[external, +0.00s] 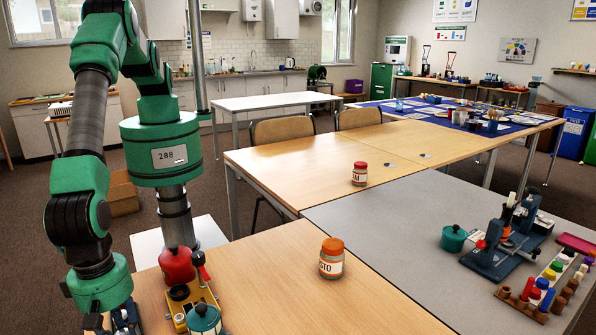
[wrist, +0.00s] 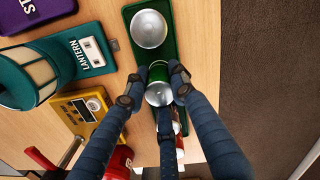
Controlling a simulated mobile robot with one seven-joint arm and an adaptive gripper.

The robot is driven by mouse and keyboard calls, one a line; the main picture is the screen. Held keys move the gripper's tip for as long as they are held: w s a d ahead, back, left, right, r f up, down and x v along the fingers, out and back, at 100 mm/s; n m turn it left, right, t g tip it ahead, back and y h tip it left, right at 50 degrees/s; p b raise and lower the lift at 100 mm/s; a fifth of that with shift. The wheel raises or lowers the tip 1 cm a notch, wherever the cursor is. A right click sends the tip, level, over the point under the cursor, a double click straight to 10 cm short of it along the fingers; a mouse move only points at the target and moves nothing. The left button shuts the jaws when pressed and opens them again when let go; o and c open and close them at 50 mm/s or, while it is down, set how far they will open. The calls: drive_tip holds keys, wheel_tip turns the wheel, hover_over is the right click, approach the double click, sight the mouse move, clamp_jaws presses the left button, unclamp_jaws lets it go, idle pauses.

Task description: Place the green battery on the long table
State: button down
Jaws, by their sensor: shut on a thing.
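In the external view my gripper is at the bottom left, mostly cut off, and the battery is hidden. Several tables show: wooden ones (external: 300,157), a grey one (external: 375,215) and a white one (external: 262,101). Which is the long table is unclear.
An orange-lidded jar (external: 331,262) and a red-lidded jar (external: 360,174) stand on the wooden tops. Much wooden surface is bare.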

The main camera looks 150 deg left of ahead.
sight(120, 332)
drive_tip(key=shift+f, duration=0.3)
drive_tip(key=c, duration=1.4)
unclamp_jaws()
drive_tip(key=shift+o, duration=0.2)
drive_tip(key=shift+r, duration=0.15)
drive_tip(key=shift+s+d+r, duration=0.1)
drive_tip(key=shift+s+r, duration=0.05)
drive_tip(key=shift+r, duration=2.8)
drive_tip(key=shift+s+d+r, duration=0.1)
drive_tip(key=shift+s+r, duration=0.05)
drive_tip(key=shift+r, duration=2.75)
drive_tip(key=shift+r, duration=0.15)
